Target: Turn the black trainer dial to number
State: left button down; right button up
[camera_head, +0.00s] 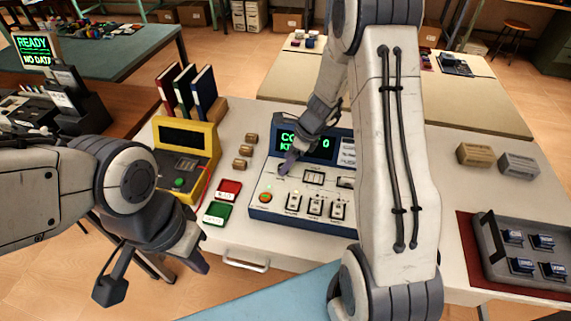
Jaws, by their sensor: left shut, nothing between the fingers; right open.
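The trainer (268,213) is a blue and cream console on the white table, with a dark screen of green text and a sloped panel of switches. My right arm crosses in front and hides part of the screen and the panel's right side. My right gripper (287,164) is open at the panel's upper left, just below the screen. I cannot make out the black dial; the gripper covers that spot, and I cannot tell whether the fingers touch it. My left gripper (198,262) is shut and empty, in front of the table's left edge, away from the trainer.
A yellow device (205,139) stands left of the trainer, with red (229,190) and green (217,213) blocks between them. Books (190,92) stand behind it. A grey tray (486,262) of blue parts lies at right. Two small boxes (476,155) sit behind the tray.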

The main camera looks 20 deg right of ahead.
jog(key=shift+x, duration=0.9)
grip_shut()
jog(key=shift+r, duration=0.1)
